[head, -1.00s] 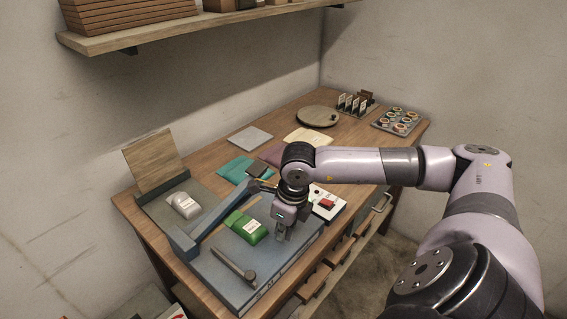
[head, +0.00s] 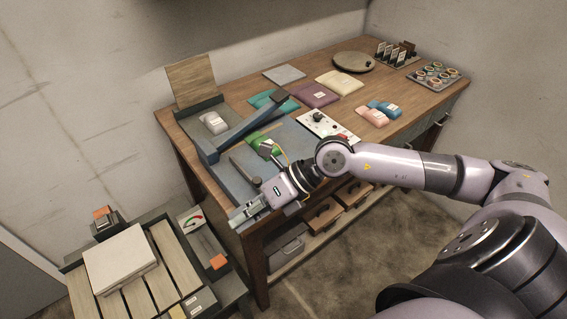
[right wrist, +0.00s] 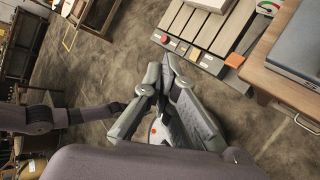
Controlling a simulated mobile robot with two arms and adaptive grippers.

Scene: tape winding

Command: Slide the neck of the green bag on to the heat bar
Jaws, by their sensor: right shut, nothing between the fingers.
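The green bag (head: 255,141) lies on the blue-grey sealer plate (head: 285,138). A small grey piece covers part of its right end, and I cannot make out its neck. The sealer's long blue-grey bar (head: 240,126) slants above and beside the bag; I cannot tell whether the bag touches it. My right gripper (head: 238,214) is shut and empty, apart from the bag, at the plate's front left corner. In the right wrist view its fingers (right wrist: 159,68) hold nothing, with floor beyond. My left gripper is not in view.
A dark roller-like stick (head: 245,166) lies on the plate's front part. A control box (head: 325,125) stands at its right. Several other bags, such as the purple one (head: 314,95), lie behind. A slatted bench with a white block (head: 119,259) is front left.

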